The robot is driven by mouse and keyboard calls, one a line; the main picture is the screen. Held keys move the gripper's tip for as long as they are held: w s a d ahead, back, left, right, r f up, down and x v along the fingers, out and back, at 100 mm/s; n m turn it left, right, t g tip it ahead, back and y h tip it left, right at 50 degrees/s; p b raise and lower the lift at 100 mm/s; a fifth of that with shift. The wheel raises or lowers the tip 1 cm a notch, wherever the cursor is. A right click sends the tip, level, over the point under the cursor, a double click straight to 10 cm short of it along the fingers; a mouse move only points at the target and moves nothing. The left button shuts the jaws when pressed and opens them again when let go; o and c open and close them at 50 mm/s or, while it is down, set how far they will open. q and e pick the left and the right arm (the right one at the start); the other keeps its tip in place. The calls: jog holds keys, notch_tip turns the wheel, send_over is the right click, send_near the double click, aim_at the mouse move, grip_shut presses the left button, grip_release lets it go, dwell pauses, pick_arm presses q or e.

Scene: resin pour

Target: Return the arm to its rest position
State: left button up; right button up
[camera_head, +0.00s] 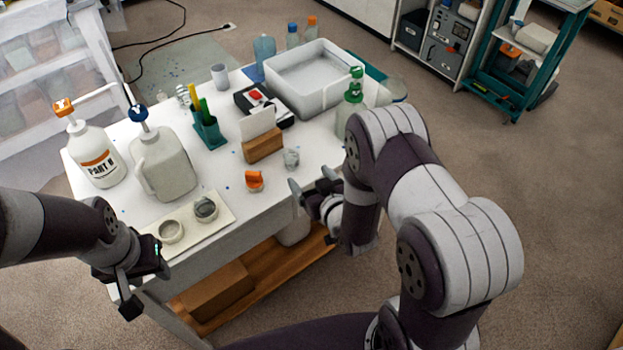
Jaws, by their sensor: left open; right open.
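My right arm (440,210) is bent high over the right front of the white table (240,190). My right gripper (312,192) is open at the table's front right edge, with nothing seen between its fingers. The grey cup (291,158) and the orange piece (254,180) stand on the table to its left, apart from it. My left gripper (135,282) is open and empty at the front left corner, pointing down. Part of the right gripper is hidden by its own wrist.
A pale board with two round cups (205,209) lies near the front edge. Pump jugs, including a white one (97,155), stand at the left. A white tub (310,80) and a green-pump bottle (350,103) stand at the back right. Open floor (560,220) lies to the right.

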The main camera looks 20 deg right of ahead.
jog(key=s+d+f+m+g+h, duration=0.15)
jog(key=s+f+g, duration=0.35)
jog(key=s+g, duration=0.5)
jog(key=s+r+g, duration=0.1)
jog(key=s+r, duration=0.2)
jog(key=r, duration=0.5)
jog(key=s+r+g+p, duration=0.1)
jog(key=s+r+g, duration=0.1)
jog(key=s+r, duration=0.2)
notch_tip(320, 180, up, 4)
jog(key=shift+s+d+f+h, duration=0.15)
jog(key=shift+d+h, duration=0.05)
jog(key=shift+h, duration=0.15)
